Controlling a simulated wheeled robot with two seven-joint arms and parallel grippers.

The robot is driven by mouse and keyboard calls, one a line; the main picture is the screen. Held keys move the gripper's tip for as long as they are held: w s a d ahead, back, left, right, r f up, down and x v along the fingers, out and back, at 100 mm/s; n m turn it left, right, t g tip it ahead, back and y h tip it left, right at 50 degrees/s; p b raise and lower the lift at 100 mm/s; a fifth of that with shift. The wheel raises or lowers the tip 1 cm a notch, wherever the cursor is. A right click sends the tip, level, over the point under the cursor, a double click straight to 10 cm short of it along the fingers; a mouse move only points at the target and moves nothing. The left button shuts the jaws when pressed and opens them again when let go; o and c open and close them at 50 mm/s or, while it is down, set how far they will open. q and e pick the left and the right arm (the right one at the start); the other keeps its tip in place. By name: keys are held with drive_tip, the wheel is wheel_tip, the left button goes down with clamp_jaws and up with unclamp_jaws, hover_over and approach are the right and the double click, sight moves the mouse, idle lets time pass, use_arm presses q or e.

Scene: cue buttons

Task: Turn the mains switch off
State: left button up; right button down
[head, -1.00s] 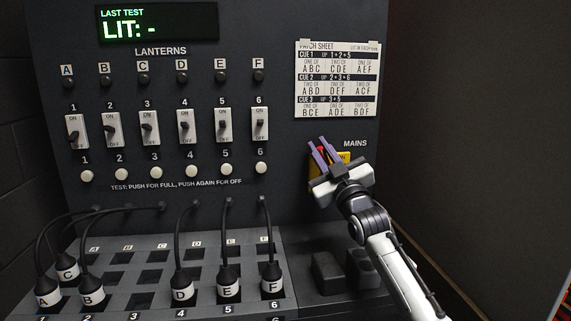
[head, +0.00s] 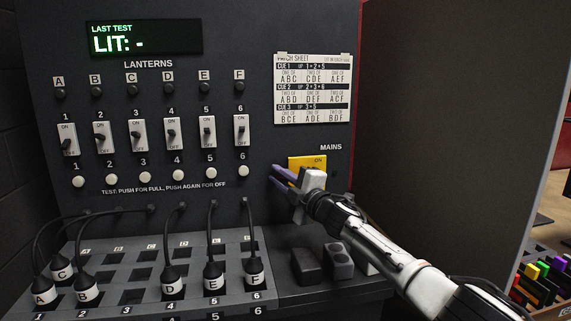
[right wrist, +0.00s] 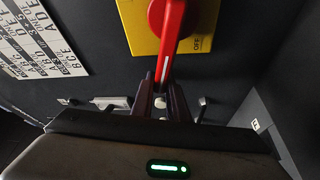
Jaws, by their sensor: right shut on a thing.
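The mains switch is a yellow plate (head: 306,162) under the MAINS label, with a red handle. ON shows near its top in the head view. In the right wrist view the red handle (right wrist: 172,45) runs from its hub on the plate to between my fingers, with OFF printed on the plate to the right. My right gripper (head: 279,178) is at the plate's lower left and shut on the handle's end. In the head view the gripper hides the red handle. My left gripper is not in view.
The patch sheet (head: 313,90) hangs above the switch. Lantern switches and test buttons (head: 243,170) are to its left. Plugged cables and a socket bank (head: 125,255) lie lower left. Dark blocks (head: 305,266) stand below my right arm. A wall is at right.

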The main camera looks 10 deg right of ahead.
drive_tip(key=shift+f+n+g+h+p, duration=0.35)
drive_tip(key=shift+f+n+p, duration=0.25)
drive_tip(key=shift+f+n, duration=0.55)
drive_tip(key=shift+r+n, duration=0.1)
drive_tip(key=shift+n, duration=0.15)
drive_tip(key=c, duration=1.7)
unclamp_jaws()
drive_tip(key=shift+a, duration=0.1)
drive_tip(key=shift+s, duration=0.1)
drive_tip(key=shift+p+v, duration=1)
drive_tip(key=shift+v, duration=4.05)
